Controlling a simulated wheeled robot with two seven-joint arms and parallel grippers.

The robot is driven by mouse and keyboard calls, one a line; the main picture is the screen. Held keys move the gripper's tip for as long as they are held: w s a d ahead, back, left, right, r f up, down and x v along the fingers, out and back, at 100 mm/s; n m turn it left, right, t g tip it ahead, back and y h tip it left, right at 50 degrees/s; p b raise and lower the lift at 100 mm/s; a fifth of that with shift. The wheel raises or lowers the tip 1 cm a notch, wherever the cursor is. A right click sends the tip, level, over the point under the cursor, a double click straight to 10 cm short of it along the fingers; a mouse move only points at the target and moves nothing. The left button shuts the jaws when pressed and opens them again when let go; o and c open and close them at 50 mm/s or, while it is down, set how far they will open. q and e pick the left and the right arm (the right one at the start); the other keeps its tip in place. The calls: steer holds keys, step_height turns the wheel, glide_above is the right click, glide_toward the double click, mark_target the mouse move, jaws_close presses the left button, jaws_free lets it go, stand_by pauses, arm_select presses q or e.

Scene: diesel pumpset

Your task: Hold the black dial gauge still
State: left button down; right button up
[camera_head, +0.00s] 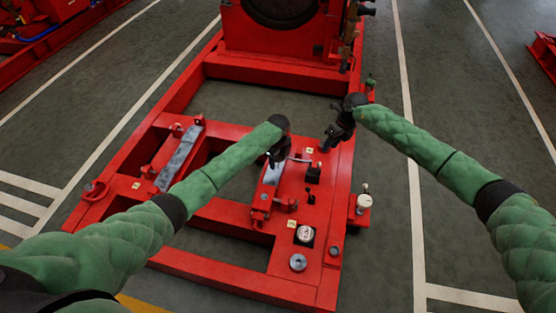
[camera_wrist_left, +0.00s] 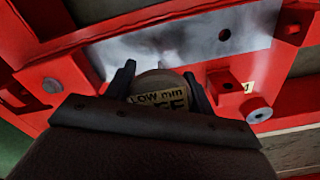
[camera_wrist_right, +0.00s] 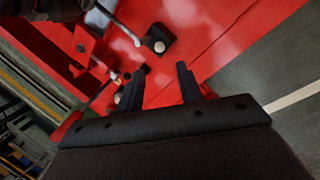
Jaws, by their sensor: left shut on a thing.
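In the left wrist view, my left gripper (camera_wrist_left: 159,82) is shut on the dial gauge (camera_wrist_left: 160,85). Its round pale side and a yellowish label with dark letters show between the fingers; the lower part is hidden by the gripper body. In the head view, my left gripper (camera_head: 273,159) is over a grey metal strip on the red frame, and it hides the gauge there. My right gripper (camera_head: 329,143) is to its right, above the frame's right beam. In the right wrist view, its fingers (camera_wrist_right: 159,85) are apart with nothing between them.
The red frame (camera_head: 230,268) has open gaps. A lever on a black block (camera_head: 313,173) stands close to the left gripper. A white round-topped part (camera_head: 305,233), a metal ring (camera_head: 298,262) and a white-capped part (camera_head: 363,202) are nearer. Grey floor (camera_head: 385,265) is clear at right.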

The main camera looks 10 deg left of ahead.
stand_by(0.3)
steer(key=shift+f, duration=0.2)
steer(key=c, duration=0.6)
steer(key=s+f+n+t+y, duration=0.1)
steer(key=f, duration=0.1)
steer(key=s+d+f+n+t+y, duration=0.1)
steer(key=f, duration=0.1)
steer(key=s+f+n+y, duration=0.1)
steer(key=f+n, duration=0.1)
steer(key=shift+s+d+f+t, duration=0.1)
steer(key=shift+s+d+t, duration=0.15)
steer(key=shift+t, duration=0.15)
jaws_close()
steer(key=s+d+n+t+y, duration=0.3)
steer(key=s+d+n+t, duration=0.6)
steer(key=s, duration=0.3)
steer(key=shift+s+d+n+t+y, duration=0.2)
steer(key=shift+d+n+t+y, duration=0.15)
steer(key=shift+d+n, duration=0.35)
steer(key=shift+f, duration=0.1)
